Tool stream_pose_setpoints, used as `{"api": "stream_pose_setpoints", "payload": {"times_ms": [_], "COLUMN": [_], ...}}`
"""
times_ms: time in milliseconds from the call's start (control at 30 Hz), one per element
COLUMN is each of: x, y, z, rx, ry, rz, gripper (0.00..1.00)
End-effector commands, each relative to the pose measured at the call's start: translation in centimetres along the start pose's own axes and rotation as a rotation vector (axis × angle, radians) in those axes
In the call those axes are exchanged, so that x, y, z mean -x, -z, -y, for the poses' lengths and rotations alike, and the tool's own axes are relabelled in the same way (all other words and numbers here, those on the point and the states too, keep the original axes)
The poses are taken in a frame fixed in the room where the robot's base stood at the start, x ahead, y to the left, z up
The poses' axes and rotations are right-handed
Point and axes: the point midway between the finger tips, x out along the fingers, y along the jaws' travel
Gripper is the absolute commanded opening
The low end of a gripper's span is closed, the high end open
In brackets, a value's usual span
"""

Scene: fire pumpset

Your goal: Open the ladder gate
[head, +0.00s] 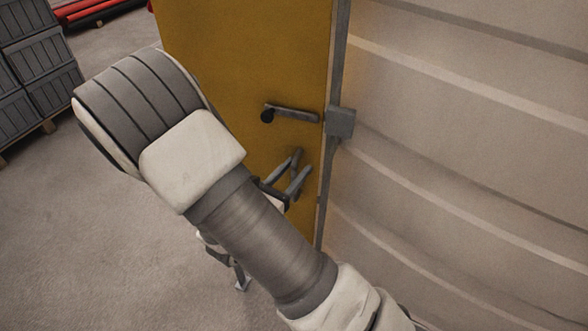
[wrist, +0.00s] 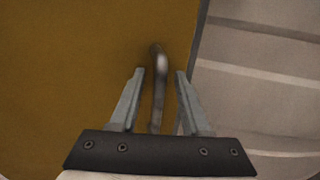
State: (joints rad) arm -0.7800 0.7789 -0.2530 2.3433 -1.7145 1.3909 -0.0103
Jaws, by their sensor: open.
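The ladder gate (head: 240,60) is a flat yellow panel that looks shut against a grey post. A dark lever handle (head: 292,113) sticks out near its right edge and lies nearly level in the head view. My gripper (head: 297,165) is open and below the handle in the head view, its fingers pointing toward the panel. In the wrist view, the gripper (wrist: 160,72) has the handle (wrist: 158,95) showing between its two fingers, seen along its length. I see no contact between fingers and handle. My arm hides the lower left part of the gate.
A grey latch block (head: 340,122) sits on the post (head: 335,60) right of the handle. A pale ribbed curved wall (head: 460,150) fills the right side. Dark crates (head: 40,70) stand at the upper left, with red pipes (head: 95,10) behind. The floor (head: 70,240) at left is clear.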

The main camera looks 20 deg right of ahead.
Motion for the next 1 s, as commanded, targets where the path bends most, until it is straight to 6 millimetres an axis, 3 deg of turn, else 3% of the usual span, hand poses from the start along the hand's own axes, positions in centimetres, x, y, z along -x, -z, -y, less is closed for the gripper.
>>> {"api": "stream_pose_setpoints", "payload": {"times_ms": [233,500,1000], "x": [-0.05,-0.03,-0.02], "y": [0.01,0.0,-0.01], "z": [-0.03,-0.03,-0.03], "rx": [-0.001,-0.001,-0.001], "ry": [0.0,0.0,0.0], "rz": [0.0,0.0,0.0], "gripper": [0.45,0.0,0.0]}}
